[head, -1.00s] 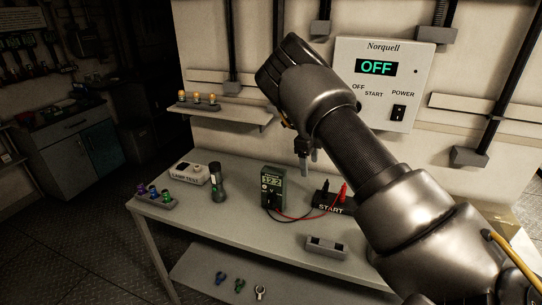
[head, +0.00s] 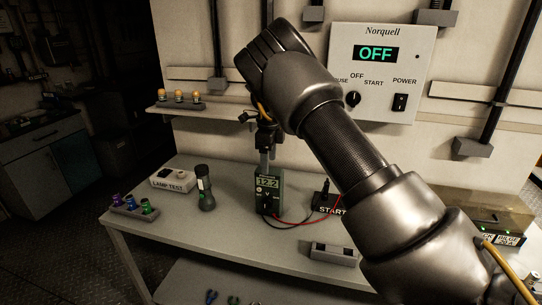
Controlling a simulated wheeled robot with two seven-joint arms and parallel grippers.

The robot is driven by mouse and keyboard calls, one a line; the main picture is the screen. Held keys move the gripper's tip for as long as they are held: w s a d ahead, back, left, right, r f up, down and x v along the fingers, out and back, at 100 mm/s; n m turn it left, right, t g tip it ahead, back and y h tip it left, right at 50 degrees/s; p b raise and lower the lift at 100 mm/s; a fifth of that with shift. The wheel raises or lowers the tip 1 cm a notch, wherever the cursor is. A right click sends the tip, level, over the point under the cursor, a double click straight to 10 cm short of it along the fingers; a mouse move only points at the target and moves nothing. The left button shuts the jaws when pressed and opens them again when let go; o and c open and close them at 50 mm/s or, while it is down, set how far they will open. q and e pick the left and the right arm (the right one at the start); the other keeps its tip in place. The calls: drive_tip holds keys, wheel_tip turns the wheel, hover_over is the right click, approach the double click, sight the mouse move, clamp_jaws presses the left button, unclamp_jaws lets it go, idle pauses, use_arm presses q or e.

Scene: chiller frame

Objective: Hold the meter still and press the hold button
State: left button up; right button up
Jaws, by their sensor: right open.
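The dark green meter (head: 274,205) stands upright on the workbench, its lit display reading about 12.2. A red lead and a black lead run from it to the right. My right gripper (head: 265,160) hangs pointing down just above and behind the meter's top edge. Its jaws are open, and nothing shows between them. I cannot tell whether a finger touches the meter. The hold button is too small to make out on the meter's face. My left gripper is out of view.
A black flashlight (head: 205,190) and a lamp test box (head: 172,180) stand left of the meter. A START block (head: 326,202) is to its right, with a grey holder (head: 331,254) in front. The Norquell panel (head: 380,75) on the wall reads OFF.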

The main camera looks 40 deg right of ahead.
sight(269, 184)
wheel_tip(269, 184, down, 3)
drive_tip(key=shift+f, duration=0.15)
wheel_tip(269, 184, down, 5)
drive_tip(key=shift+p, duration=0.65)
drive_tip(key=shift+d+f, duration=0.1)
drive_tip(key=shift+f, duration=0.5)
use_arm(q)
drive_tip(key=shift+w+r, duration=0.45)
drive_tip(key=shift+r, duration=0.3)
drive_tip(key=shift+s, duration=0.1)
use_arm(e)
drive_tip(key=shift+c, duration=0.6)
drive_tip(key=c, duration=1.2)
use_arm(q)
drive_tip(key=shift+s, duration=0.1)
